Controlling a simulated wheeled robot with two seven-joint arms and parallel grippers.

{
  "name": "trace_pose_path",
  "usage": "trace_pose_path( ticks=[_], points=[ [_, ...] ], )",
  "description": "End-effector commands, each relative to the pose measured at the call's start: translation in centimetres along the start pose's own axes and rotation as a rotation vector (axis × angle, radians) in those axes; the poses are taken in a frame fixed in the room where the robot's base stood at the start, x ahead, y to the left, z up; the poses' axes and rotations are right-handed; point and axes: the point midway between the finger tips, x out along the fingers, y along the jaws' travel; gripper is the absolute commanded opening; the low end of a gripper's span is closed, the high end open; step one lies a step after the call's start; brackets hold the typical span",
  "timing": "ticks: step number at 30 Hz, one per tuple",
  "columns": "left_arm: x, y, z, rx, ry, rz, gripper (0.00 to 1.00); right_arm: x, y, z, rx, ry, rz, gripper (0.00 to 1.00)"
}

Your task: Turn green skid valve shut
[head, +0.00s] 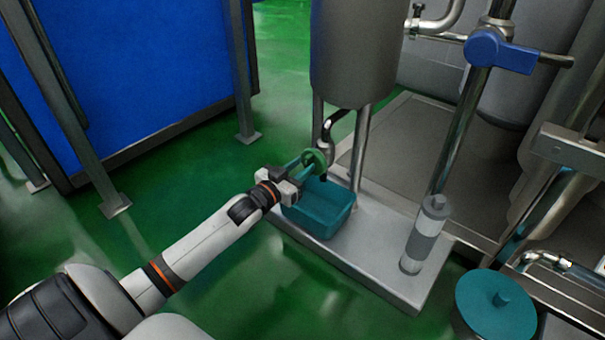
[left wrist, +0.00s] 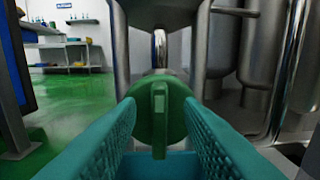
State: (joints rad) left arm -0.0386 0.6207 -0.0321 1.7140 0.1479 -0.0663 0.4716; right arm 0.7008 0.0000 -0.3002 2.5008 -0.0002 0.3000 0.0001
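The green skid valve (head: 317,158) is on the pipe under the grey tank, above the teal bin. In the left wrist view it is a round green disc (left wrist: 173,112) with a raised bar handle standing upright across its middle. My left gripper (head: 304,165) reaches in from the left, right at the valve. Its two teal fingers (left wrist: 160,122) are spread, one on each side of the bar, with gaps between them and the bar. The finger tips lie close to the disc; I cannot tell if they touch its rim. My right gripper is not in view.
A teal bin (head: 322,212) stands on the grey skid plate (head: 352,258) below the valve. A tank (head: 352,50) is above it. A blue-handled valve (head: 500,50) on an upright pipe, a clear cylinder (head: 424,238) and a teal lidded container (head: 495,305) are to the right. Green floor is open at left.

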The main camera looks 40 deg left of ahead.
Motion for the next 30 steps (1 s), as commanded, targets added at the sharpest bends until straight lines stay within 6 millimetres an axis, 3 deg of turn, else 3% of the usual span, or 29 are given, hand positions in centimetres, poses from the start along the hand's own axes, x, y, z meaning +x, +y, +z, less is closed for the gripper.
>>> trace_pose_path(
  ticks=[5,13,20,30],
  points=[
    [1.07,0.04,-0.02,0.001,0.0,0.0,0.34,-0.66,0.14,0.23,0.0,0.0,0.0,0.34],
    [1.16,0.04,0.07,0.001,0.001,0.0,0.34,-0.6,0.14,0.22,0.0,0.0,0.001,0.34],
    [1.14,0.03,0.05,0.001,0.001,0.0,0.0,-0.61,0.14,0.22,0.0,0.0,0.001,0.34],
    [1.12,-0.06,0.25,0.033,0.001,0.0,0.0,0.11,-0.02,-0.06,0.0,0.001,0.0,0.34]
  ],
)
